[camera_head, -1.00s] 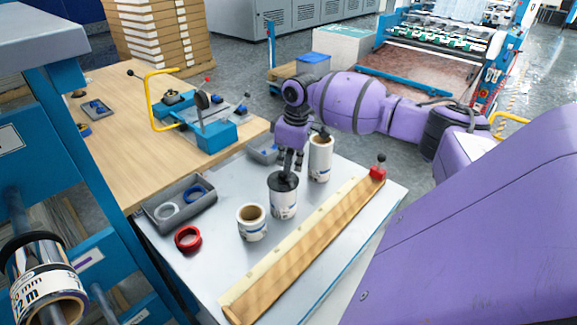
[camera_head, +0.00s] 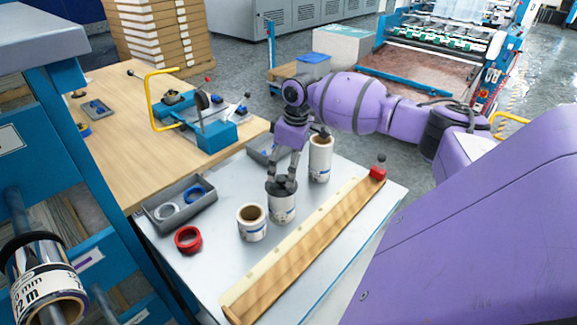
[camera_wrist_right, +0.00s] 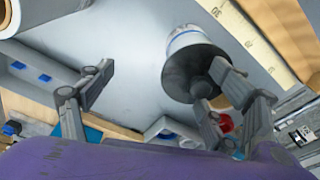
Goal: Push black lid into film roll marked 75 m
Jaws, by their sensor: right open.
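A black lid (camera_head: 282,188) with a small knob sits on top of a white film roll (camera_head: 283,208) standing on the grey table. The lid appears level; how deep it sits is hard to tell. My right gripper (camera_head: 282,180) is open just above the lid, its fingers spread. In the right wrist view the lid (camera_wrist_right: 183,78) caps the roll (camera_wrist_right: 184,38), with one finger of the gripper (camera_wrist_right: 163,68) near the knob and the other well apart. The roll's marking is too small to read. My left gripper is not in view.
An uncapped shorter roll (camera_head: 252,225) stands left and a taller roll (camera_head: 320,158) behind right. A red ring (camera_head: 188,239), a grey tray (camera_head: 160,222) with rings and a wooden ruler strip (camera_head: 300,252) lie around.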

